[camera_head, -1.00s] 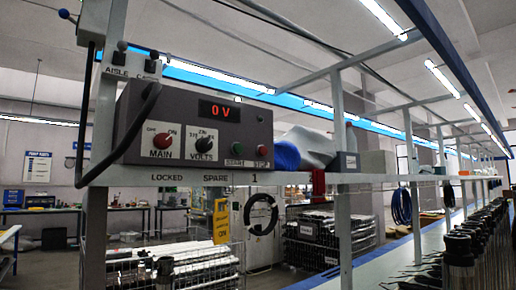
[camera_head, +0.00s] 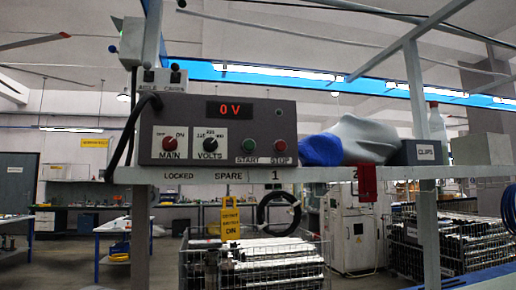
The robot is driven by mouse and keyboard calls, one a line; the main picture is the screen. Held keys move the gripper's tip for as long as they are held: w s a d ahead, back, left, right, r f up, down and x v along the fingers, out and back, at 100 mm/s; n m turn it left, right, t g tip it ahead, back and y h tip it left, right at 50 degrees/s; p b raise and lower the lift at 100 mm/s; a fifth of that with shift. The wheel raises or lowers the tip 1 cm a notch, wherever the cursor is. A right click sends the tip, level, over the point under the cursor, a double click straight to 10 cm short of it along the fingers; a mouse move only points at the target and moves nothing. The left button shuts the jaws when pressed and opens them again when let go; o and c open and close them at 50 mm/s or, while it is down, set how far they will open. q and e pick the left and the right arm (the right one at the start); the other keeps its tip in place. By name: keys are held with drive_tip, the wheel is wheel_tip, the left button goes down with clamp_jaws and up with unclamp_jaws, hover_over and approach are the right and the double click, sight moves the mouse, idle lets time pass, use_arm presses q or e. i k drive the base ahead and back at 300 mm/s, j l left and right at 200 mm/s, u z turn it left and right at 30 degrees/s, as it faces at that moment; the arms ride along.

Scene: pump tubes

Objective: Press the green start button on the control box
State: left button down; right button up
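The grey control box (camera_head: 218,128) stands on a metal shelf, left of the picture's middle. Its red display (camera_head: 230,109) reads 0 V. The green start button (camera_head: 250,145) is at the lower right of its face, above the label START. The red stop button (camera_head: 280,145) is just to its right. A red MAIN knob (camera_head: 169,145) and a black VOLTS knob (camera_head: 210,143) are on the left half. Neither of my grippers shows in the head view.
A blue and white bundle (camera_head: 350,142) and a CLIPS box (camera_head: 453,150) stand right of the control box on the shelf (camera_head: 340,174). A black cable (camera_head: 131,132) hangs at its left. Below are a yellow sign (camera_head: 230,218), a black coil (camera_head: 278,211) and wire baskets (camera_head: 255,265).

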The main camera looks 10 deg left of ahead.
sight(249, 145)
drive_tip(key=i+l+u, duration=0.25)
drive_tip(key=i, duration=0.15)
drive_tip(key=i+l+u, duration=0.2)
drive_tip(key=i+l, duration=0.15)
drive_tip(key=i, duration=0.05)
